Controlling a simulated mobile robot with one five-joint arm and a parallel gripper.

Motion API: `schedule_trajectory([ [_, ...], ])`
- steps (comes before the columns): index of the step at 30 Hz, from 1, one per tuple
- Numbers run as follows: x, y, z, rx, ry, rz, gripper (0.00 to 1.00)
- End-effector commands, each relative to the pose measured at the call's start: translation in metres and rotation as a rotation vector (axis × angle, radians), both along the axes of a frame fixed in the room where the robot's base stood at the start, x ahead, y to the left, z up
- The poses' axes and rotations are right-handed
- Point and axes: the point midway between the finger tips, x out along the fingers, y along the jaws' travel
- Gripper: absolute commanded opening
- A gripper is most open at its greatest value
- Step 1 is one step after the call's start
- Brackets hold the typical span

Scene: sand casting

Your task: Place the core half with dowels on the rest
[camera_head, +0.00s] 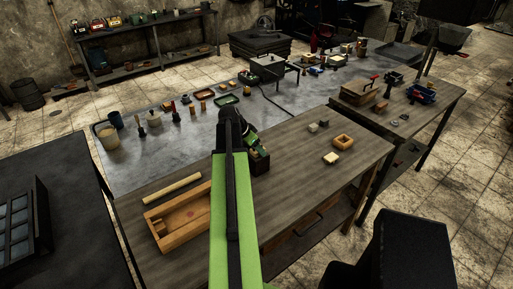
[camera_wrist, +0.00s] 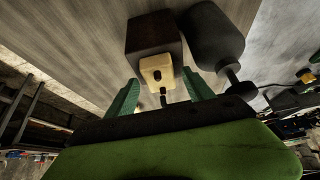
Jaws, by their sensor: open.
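My gripper (camera_head: 253,141) is over the wooden bench, next to a small dark block (camera_head: 260,162). In the wrist view my gripper (camera_wrist: 160,75) is open, with its green fingers apart. A pale yellow piece with a dark round hole (camera_wrist: 156,66) is at the end of a dark brown block (camera_wrist: 152,34), between or just beyond the fingertips. A small dark pin shows below the pale piece. It looks like a core half, but I cannot tell whether it has dowels. Whether the dark block is the rest is unclear. The fingers show no grip on the piece.
A wooden box (camera_head: 150,222) and a pale rod (camera_head: 172,187) lie on the bench left of my arm. Small pale blocks (camera_head: 330,157) and an orange wooden frame (camera_head: 343,137) lie to the right. A dark rounded shape (camera_wrist: 212,35) is close beside the block.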

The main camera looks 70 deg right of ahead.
Motion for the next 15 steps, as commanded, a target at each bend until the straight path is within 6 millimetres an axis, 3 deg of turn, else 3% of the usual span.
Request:
schedule_trajectory([
  [15,0.028,0.044,0.098,0.000,0.000,0.002,0.61],
])
